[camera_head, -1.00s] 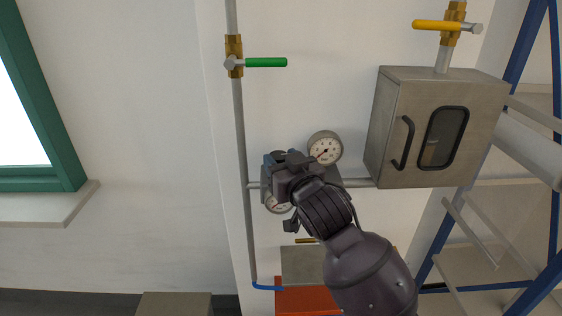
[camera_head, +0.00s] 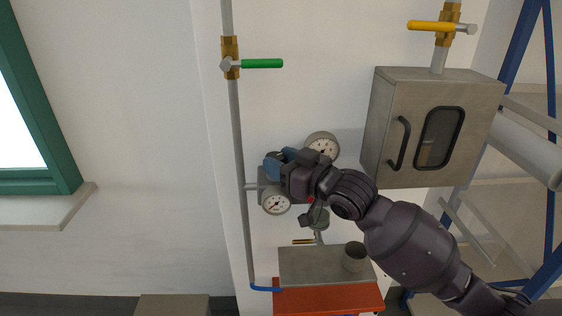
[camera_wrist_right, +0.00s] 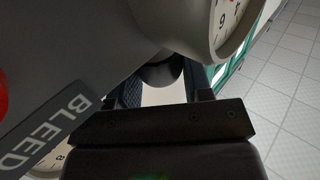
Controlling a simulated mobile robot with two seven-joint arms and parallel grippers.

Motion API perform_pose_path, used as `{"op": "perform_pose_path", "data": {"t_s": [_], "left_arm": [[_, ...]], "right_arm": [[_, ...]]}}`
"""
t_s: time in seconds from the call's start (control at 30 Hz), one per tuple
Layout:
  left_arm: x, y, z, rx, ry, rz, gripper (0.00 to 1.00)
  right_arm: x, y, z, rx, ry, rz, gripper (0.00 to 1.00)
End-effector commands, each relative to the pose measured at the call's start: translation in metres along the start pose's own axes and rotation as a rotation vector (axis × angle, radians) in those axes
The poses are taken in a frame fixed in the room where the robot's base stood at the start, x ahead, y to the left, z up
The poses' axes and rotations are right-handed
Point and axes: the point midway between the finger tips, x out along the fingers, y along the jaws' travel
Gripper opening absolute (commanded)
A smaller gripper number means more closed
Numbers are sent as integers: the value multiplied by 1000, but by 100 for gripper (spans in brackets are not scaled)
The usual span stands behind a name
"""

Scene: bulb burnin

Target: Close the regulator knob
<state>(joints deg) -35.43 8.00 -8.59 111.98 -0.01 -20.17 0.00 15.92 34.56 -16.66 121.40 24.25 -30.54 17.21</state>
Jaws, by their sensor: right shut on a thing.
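The regulator (camera_head: 252,184) sits on the grey pipe against the wall, with an upper gauge (camera_head: 322,143) and a lower gauge (camera_head: 276,202) on it. My right gripper (camera_head: 278,160) is at the regulator's upper front and covers much of its body. In the right wrist view, the fingers (camera_wrist_right: 166,90) are on both sides of a dark rounded knob (camera_wrist_right: 160,73) and are shut on it. The grey regulator body with a BLEED label (camera_wrist_right: 62,112) fills the left of that view. The knob is mostly hidden in the head view. My left gripper is not in view.
A grey cabinet (camera_head: 384,130) with a window and a handle is at the right. A green-handled valve (camera_head: 262,63) and a yellow-handled valve (camera_head: 430,26) are above. A grey box (camera_head: 312,265) on an orange surface (camera_head: 330,298) is below. Blue shelf frames stand at the right.

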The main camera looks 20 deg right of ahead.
Motion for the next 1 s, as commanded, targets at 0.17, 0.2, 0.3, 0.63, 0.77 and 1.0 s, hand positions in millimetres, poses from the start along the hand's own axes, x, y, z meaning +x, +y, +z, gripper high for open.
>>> {"op": "perform_pose_path", "data": {"t_s": [0.17, 0.2, 0.3, 0.63, 0.77, 1.0], "left_arm": [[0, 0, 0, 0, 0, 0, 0], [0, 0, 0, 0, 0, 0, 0], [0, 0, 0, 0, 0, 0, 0], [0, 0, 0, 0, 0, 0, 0], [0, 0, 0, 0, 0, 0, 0], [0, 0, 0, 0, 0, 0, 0]], "right_arm": [[0, 0, 1, 0, -2, -3, 22], [0, 0, 1, 0, -2, -3, 22], [0, 0, 1, 0, -2, -3, 22], [0, 0, 0, -1, -1, -2, 72], [0, 0, 0, -1, 0, -2, 72], [0, 0, 0, 1, 2, 21, 72]]}}
